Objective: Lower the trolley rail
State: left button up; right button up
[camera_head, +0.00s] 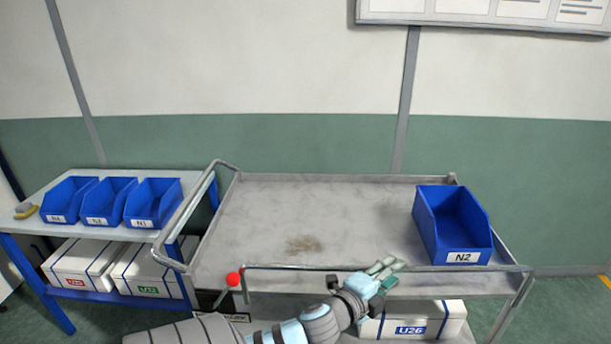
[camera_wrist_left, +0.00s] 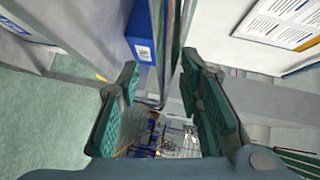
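The grey metal trolley (camera_head: 270,210) stands in the middle of the head view. Its front rail (camera_head: 300,267) runs level along the near side, a little above the deck edge. A red knob (camera_head: 233,280) sits at the rail's left end. My left gripper (camera_head: 388,268) is at the rail, right of its middle, with the arm reaching in from below left. In the left wrist view its two green-padded fingers (camera_wrist_left: 158,85) are apart, with a thin rail-like strip showing between and beyond them. I cannot tell whether they touch the rail. My right gripper is not in view.
A blue bin marked N2 (camera_head: 455,222) stands on the trolley's right side, close to the rail. A white box marked U26 (camera_head: 412,320) is on the shelf below. A blue-framed cart (camera_head: 60,185) with blue bins stands left.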

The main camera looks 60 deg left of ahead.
pick_arm(q)
jog(key=a+v, duration=0.1)
jog(key=v, duration=1.2)
jog(key=s+a+f+n+g+b, duration=0.1)
jog(key=s+a+f+n+g, duration=0.1)
jog(key=f, duration=0.9)
jog(key=s+a+f+n+g+y+b, duration=0.1)
jog(key=s+a+f+n+g, duration=0.1)
jog(key=f, duration=0.9)
jog(key=s+a+f+n+g+b, duration=0.1)
jog(key=s+a+f+n+g, duration=0.2)
jog(key=f, duration=0.9)
jog(key=s+g, duration=0.1)
jog(key=s, duration=0.1)
jog(key=shift+s+y, duration=0.3)
jog(key=shift+s, duration=0.05)
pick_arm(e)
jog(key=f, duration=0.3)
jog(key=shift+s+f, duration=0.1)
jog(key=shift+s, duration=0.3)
pick_arm(q)
jog(key=shift+a+r, duration=0.1)
